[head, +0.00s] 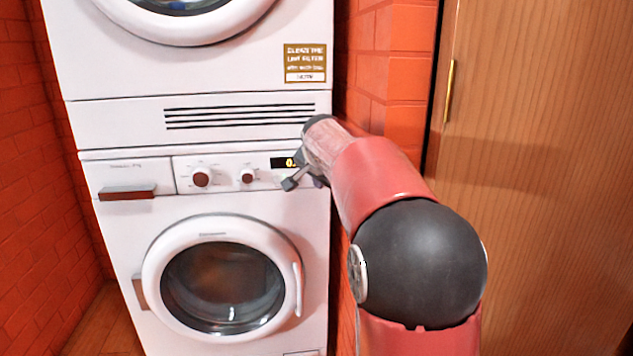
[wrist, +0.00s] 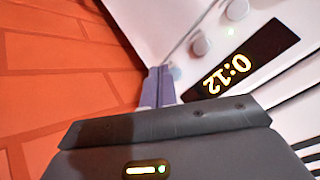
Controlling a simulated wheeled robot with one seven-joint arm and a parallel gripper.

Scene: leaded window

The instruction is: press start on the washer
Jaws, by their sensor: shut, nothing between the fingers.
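The washer (head: 130,225) is the lower white machine, with a round door and a control panel. Its panel has two knobs and a dark display (head: 279,162), partly hidden by my arm. In the wrist view the display (wrist: 242,65) reads 0:12. A small round pale button (wrist: 175,73) shows there beside my fingertips. My gripper (head: 290,184) is shut and empty in front of the right end of the panel. In the wrist view the closed fingers (wrist: 158,72) point at the panel close to that button. I cannot tell whether they touch it.
A white dryer (head: 230,70) with a vent grille and a lint-filter label is stacked on top. A red brick wall (head: 390,55) and a wooden door (head: 560,150) stand to the right. Brick wall (head: 30,170) also lines the left.

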